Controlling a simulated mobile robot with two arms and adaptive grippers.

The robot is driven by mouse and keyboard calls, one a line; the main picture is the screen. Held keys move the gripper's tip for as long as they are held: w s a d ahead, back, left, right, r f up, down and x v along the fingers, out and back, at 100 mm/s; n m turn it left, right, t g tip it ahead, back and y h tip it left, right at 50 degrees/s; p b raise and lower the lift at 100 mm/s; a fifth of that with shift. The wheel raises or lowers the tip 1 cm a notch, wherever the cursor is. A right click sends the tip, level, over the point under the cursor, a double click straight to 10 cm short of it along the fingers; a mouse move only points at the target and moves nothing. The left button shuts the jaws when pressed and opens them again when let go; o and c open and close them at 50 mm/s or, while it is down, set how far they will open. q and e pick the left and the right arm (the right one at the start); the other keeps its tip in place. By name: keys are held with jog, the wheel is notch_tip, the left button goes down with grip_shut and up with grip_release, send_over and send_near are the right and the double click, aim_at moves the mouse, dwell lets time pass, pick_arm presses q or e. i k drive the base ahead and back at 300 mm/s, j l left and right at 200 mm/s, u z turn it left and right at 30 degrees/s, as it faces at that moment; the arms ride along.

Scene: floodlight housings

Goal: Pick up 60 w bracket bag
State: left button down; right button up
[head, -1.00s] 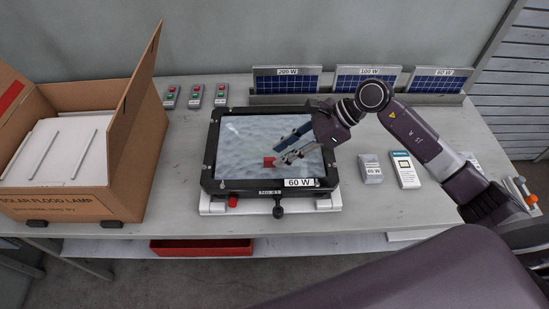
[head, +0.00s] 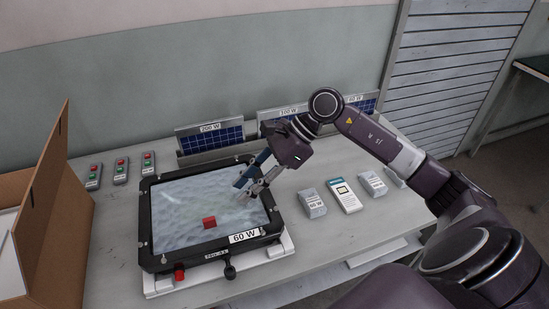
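Several small packs lie right of the floodlight. A grey bag (head: 313,204) with a label that seems to read 60 W is nearest it; a similar grey bag (head: 372,184) lies farther right, its label too small to read. My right gripper (head: 246,185) is over the right part of the floodlight's glass, left of both bags. Its fingers are apart, with nothing seen between them. My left gripper is out of view.
A white box (head: 345,196) lies between the bags. Solar panels (head: 212,135) stand behind. An open carton (head: 62,215) is at left.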

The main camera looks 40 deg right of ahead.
aim_at(313, 204)
jog(key=z, duration=1.4)
jog(key=i+j+z, duration=0.3)
jog(key=i+j, duration=0.05)
jog(key=j, duration=0.05)
